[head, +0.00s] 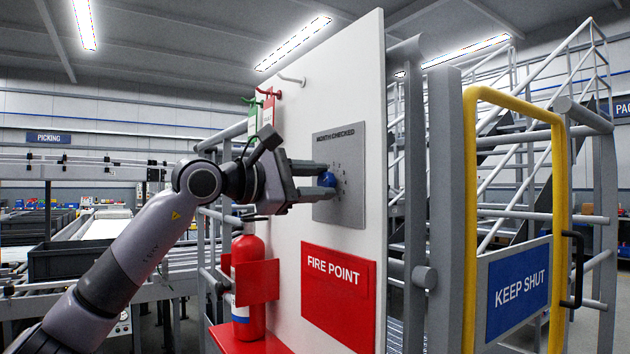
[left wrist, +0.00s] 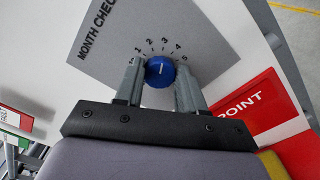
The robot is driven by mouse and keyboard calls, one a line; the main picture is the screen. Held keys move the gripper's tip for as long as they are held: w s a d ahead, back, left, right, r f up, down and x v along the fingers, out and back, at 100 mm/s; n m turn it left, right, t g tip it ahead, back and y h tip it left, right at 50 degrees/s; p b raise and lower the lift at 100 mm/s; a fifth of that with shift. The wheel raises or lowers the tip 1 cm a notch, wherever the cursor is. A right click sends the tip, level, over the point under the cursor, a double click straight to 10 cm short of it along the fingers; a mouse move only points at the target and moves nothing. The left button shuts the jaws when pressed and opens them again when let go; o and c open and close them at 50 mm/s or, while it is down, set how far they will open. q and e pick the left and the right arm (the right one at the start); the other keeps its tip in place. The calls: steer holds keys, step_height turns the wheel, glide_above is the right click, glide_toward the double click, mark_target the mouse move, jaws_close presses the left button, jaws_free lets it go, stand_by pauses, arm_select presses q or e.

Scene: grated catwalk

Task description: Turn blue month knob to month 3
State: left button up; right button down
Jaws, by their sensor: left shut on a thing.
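The blue month knob (left wrist: 160,72) sits on a grey "MONTH CHECKED" plate (left wrist: 100,58) with small numbers around it; 1 to 5 are readable in the left wrist view. A short white mark on the knob points roughly toward 3, though it is too small to be exact. My left gripper (left wrist: 160,82) is shut on the knob, one finger on each side. In the head view, my left gripper (head: 322,181) reaches the knob (head: 328,179) from the left, and the plate (head: 348,150) is on a white board. My right gripper is out of view.
Below the plate is a red "FIRE POINT" sign (head: 338,295). A red extinguisher (head: 248,285) stands at the board's left, under my arm. Green and red tags (head: 268,110) hang on hooks above. A yellow-framed "KEEP SHUT" gate (head: 518,285) is at the right.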

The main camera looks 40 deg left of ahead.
arm_select(q)
steer(key=o, duration=1)
steer(key=shift+o, duration=0.2)
steer(key=shift+s+a, duration=0.15)
steer(key=shift+s, duration=0.2)
steer(key=b+v, duration=0.2)
steer(key=v, duration=0.4)
steer(key=shift+s, duration=0.15)
steer(key=shift+a, duration=0.1)
